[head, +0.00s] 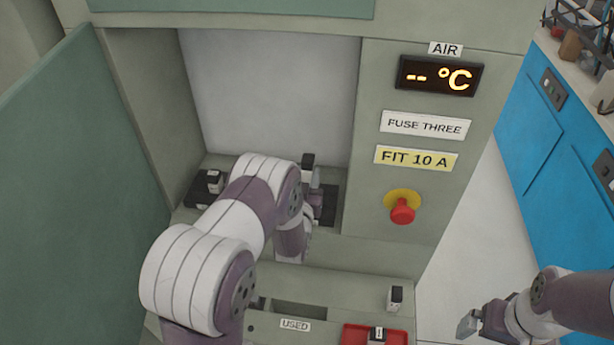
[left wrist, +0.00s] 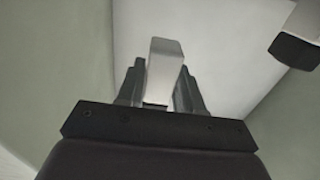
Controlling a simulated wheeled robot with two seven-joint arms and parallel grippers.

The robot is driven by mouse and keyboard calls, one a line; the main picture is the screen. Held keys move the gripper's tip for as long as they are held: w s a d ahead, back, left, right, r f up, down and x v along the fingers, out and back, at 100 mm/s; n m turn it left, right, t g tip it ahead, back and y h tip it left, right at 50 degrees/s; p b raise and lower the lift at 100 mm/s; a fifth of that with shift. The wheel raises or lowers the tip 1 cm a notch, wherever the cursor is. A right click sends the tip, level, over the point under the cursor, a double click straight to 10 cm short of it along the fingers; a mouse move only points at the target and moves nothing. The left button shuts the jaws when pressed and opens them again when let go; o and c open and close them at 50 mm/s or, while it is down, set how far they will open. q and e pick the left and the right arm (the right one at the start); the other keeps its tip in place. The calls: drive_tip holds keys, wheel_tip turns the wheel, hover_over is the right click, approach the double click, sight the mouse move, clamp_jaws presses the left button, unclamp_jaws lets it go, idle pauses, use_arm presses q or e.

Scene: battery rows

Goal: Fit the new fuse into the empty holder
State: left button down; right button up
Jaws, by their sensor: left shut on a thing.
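My left gripper (head: 314,190) is inside the open cabinet, at the right end of the fuse row. In the left wrist view its fingers (left wrist: 158,90) are shut on a pale grey block, which looks like a fuse (left wrist: 163,68). A dark holder base (head: 327,212) shows beside the gripper; whether the fuse touches or sits in it, I cannot tell. At the row's left end a fuse (head: 212,181) stands in a dark holder (head: 200,198). My arm hides the middle of the row. My right gripper (head: 478,322) is low at the right, apart from the cabinet; its jaw gap is unclear.
A dark-capped fuse (head: 395,297) stands on the front ledge, and another (head: 377,335) is at the red tray (head: 352,334). A recess lies behind the USED label (head: 295,325). A red button (head: 402,211) juts from the right panel. The green door (head: 70,180) stands open.

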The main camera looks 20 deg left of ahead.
use_arm(q)
wheel_tip(320, 180, down, 5)
drive_tip(key=b, duration=0.4)
drive_tip(key=shift+w+f, duration=0.1)
drive_tip(key=shift+f, duration=0.15)
drive_tip(key=shift+r, duration=0.1)
drive_tip(key=shift+b, duration=0.5)
idle(0.7)
drive_tip(key=shift+f+b, duration=1.55)
drive_tip(key=shift+f, duration=0.15)
drive_tip(key=c, duration=0.6)
unclamp_jaws()
drive_tip(key=shift+c, duration=0.2)
